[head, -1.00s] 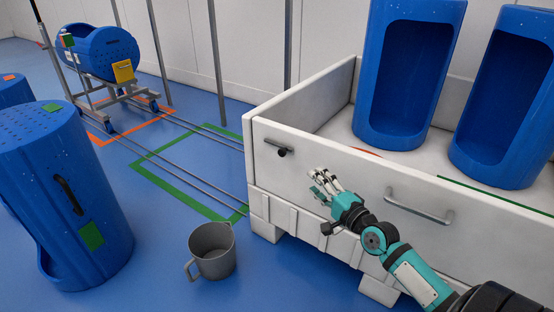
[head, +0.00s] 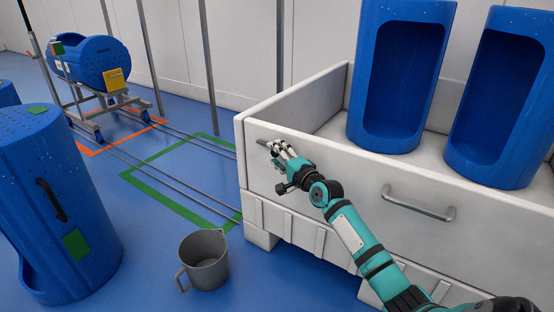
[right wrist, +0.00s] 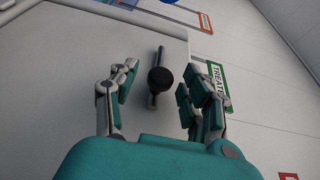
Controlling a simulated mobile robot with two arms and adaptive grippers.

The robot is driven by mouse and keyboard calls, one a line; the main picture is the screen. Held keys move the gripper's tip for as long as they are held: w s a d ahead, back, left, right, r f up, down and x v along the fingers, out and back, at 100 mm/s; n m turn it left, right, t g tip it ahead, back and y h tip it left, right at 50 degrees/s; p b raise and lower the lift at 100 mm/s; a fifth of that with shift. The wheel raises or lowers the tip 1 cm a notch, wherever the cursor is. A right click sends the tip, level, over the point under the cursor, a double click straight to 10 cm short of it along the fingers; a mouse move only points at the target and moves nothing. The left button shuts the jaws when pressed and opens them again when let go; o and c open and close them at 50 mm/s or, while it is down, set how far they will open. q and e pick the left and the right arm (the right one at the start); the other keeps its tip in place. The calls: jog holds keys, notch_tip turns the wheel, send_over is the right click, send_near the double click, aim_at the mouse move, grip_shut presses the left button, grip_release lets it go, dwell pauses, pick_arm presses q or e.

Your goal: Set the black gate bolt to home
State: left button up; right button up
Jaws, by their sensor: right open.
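The black gate bolt, a short rod with a round black knob (right wrist: 160,80), is on the front wall of the white crate (head: 340,160). In the right wrist view it lies between my open fingers (right wrist: 157,90), with a gap on both sides, and I see no contact. In the head view my right gripper (head: 275,148) is in front of the crate's upper left corner and hides most of the bolt; only a bit of rod shows by the fingertips. My left gripper is not in view.
Two blue tubs (head: 401,75) stand upright in the crate. A metal handle (head: 418,205) sticks out right of my arm. A grey jug (head: 205,262) is on the floor below. A blue tub on a wheeled carrier (head: 85,60) stands back left, and rails cross the floor.

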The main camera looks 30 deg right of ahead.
jog(key=shift+w, duration=0.1)
grip_shut()
dwell(0.3)
jog(key=w, duration=0.2)
jog(key=w+a, duration=0.1)
jog(key=w, duration=0.1)
jog(key=w+a, duration=0.1)
jog(key=shift+w+a, duration=0.15)
jog(key=shift+w, duration=0.25)
jog(key=shift+r, duration=0.1)
grip_release()
jog(key=shift+w+a, duration=0.1)
jog(key=shift+a, duration=0.1)
jog(key=shift+d, duration=0.1)
